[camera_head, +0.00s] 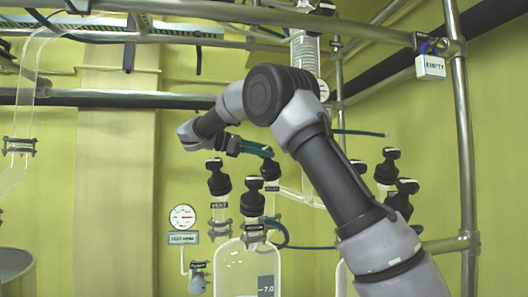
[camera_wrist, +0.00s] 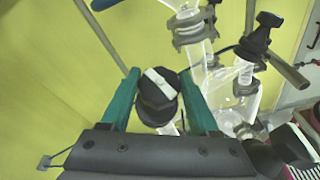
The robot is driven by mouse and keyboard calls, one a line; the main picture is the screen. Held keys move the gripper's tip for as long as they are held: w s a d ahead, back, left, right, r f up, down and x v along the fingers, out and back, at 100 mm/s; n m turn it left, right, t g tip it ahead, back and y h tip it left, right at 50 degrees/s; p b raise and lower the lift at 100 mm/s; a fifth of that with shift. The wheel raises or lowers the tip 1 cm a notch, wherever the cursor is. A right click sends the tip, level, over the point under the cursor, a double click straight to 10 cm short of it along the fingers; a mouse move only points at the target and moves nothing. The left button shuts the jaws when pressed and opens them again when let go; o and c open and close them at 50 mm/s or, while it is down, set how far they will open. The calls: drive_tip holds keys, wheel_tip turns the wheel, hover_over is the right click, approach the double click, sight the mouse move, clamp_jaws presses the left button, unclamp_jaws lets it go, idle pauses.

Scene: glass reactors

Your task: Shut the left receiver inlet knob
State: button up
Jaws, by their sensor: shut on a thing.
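A black knob with a white bar across its top (camera_wrist: 158,92) sits between the two teal fingers of my gripper (camera_wrist: 161,76) in the wrist view; the fingers are closed on its sides. In the head view my gripper (camera_head: 262,150) is at the top of a black knob (camera_head: 270,172), the rear one of three above the left glass vessel (camera_head: 248,270). Its label is too small to read surely. The knob marked VENT (camera_head: 219,178) is at its left, and another black knob (camera_head: 253,204) stands in front and lower.
Several more black knobs (camera_head: 390,170) stand at the right, partly behind my arm. A round gauge (camera_head: 182,217) hangs on the left wall. Metal pipes cross above, and a post with a padlock tag (camera_head: 430,67) is at the right. A black-topped valve (camera_wrist: 257,40) is close at the upper right in the wrist view.

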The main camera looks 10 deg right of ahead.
drive_tip(key=m+g+y, duration=0.1)
drive_tip(key=m+g, duration=0.2)
drive_tip(key=shift+w+a+m, duration=0.1)
drive_tip(key=shift+m, duration=0.3)
drive_tip(key=shift+m+g+y, duration=0.9)
drive_tip(key=shift+m+g, duration=0.2)
drive_tip(key=shift+f+m+g+y, duration=0.1)
drive_tip(key=shift+m+g+y, duration=0.2)
drive_tip(key=shift+m+y, duration=0.1)
drive_tip(key=o, duration=1.4)
drive_tip(key=shift+r, duration=0.2)
